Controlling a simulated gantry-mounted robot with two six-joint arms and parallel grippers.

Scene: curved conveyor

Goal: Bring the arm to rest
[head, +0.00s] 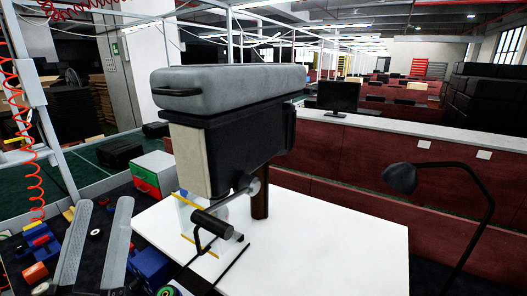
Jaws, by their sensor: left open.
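My left gripper (104,206) is at the lower left of the head view. Its two long grey fingers point up in the picture and stand apart, with nothing held between them. Coloured blocks lie around the fingers, among them a blue block (150,265) just to their right and an orange-red piece (35,273) to their left. Whether the fingers touch any of them I cannot tell. My right gripper does not show.
A large machine with a grey top (230,90) and black body stands at the centre over a white table (345,245). A green-and-red box (153,172) is behind the gripper. A black lamp (402,178) stands at the right. The table's right part is bare.

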